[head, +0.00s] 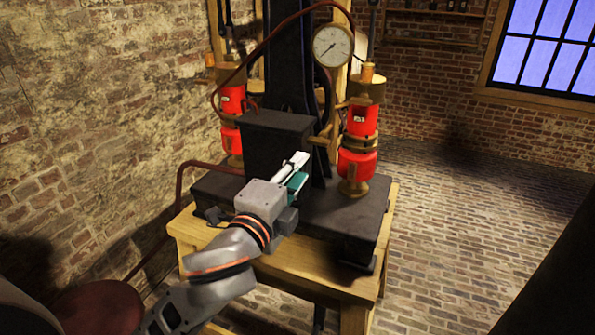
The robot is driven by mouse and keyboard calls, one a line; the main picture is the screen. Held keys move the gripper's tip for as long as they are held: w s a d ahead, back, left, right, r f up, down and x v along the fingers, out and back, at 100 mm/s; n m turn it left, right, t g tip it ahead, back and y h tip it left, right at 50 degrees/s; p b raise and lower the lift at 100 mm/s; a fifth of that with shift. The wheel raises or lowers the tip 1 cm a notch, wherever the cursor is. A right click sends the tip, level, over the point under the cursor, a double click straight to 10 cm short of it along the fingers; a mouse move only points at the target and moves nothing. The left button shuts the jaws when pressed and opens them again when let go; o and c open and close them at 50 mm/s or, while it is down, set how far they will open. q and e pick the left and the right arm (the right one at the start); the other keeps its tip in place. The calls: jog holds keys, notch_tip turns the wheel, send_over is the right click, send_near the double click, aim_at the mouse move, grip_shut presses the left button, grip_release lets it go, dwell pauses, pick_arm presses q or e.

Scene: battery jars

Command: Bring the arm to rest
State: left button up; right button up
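My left arm comes in from the lower left, and its gripper (297,172) is over the dark metal base (345,215) of a machine, in front of a black block (272,142). A pale finger and a teal part show at its tip. From this angle I cannot tell whether the fingers are open or shut, and I see no object clearly between them. I cannot tell whether the gripper touches the base. My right gripper is not in view.
The machine stands on a wooden table (222,244). Red and brass cylinders stand on its left (232,105) and right (358,150), with a round gauge (333,45) between them. A brick wall (95,90) is at left. The brick floor (455,230) at right is clear.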

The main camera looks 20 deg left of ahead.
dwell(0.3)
pick_arm(q)
notch_tip(320, 180, down, 26)
jog(key=s+n+g+h, duration=0.2)
jog(key=n+g, duration=0.2)
jog(key=n, duration=0.2)
jog(key=s+a+f+n+g, duration=0.1)
jog(key=s+f+n, duration=0.3)
jog(key=s+f, duration=0.5)
jog(key=s+a+f+n+g, duration=0.1)
jog(key=s+f+n, duration=0.3)
jog(key=s+f, duration=0.5)
notch_tip(320, 180, down, 5)
jog(key=shift+a+f+n+g+y, duration=0.1)
jog(key=shift+a+n+g+y, duration=0.25)
jog(key=shift+g, duration=0.45)
